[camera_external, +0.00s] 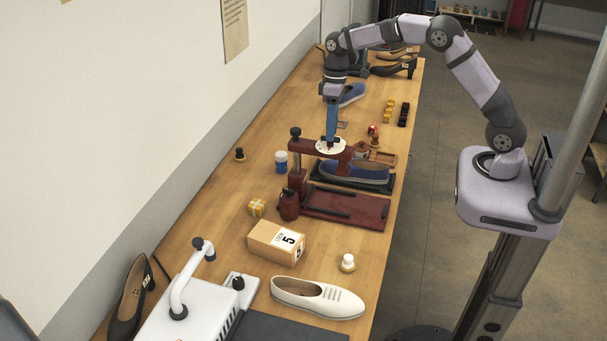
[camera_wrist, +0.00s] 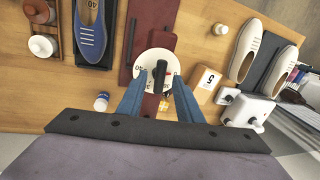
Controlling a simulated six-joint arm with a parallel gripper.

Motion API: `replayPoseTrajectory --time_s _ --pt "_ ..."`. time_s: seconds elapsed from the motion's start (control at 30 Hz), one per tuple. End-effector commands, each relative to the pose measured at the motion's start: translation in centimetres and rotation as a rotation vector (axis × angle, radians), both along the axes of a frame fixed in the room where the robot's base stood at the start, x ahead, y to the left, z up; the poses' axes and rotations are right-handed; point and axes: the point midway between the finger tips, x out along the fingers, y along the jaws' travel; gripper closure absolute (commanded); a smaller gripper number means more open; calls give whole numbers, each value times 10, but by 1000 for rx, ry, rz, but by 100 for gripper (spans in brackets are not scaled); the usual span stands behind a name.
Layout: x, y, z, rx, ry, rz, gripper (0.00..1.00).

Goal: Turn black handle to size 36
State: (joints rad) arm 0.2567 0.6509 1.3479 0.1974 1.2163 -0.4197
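The black handle (camera_wrist: 160,76) sits across a round white dial (camera_wrist: 148,87) in the wrist view. A dark number, seemingly 40, shows at the dial's left edge; the other marks are too small or covered to read. In the external view the dial (camera_external: 322,148) lies on top of a dark red press (camera_external: 297,178). My gripper (camera_wrist: 158,80) points down at the dial, its two blue fingers apart on either side of the handle, with gaps visible. In the external view my gripper (camera_external: 331,138) is just above the dial and hides the handle.
A blue-and-white bottle (camera_external: 281,162), a cardboard box (camera_external: 270,240) marked 5 and a white shoe (camera_external: 318,300) stand nearby. A white machine (camera_external: 190,315) is at the front left.

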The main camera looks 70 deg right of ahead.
Motion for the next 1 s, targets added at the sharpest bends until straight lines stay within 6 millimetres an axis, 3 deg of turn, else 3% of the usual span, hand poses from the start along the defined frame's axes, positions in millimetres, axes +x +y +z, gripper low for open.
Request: replayPoseTrajectory --time_s 0.4,0.43,0.57,1.0 --pt "0 2 -9 0 0 0 68" --pt "0 2 -9 0 0 0 70" --pt "0 2 -9 0 0 0 100" --pt "-1 2 -8 0 -1 -50 100"
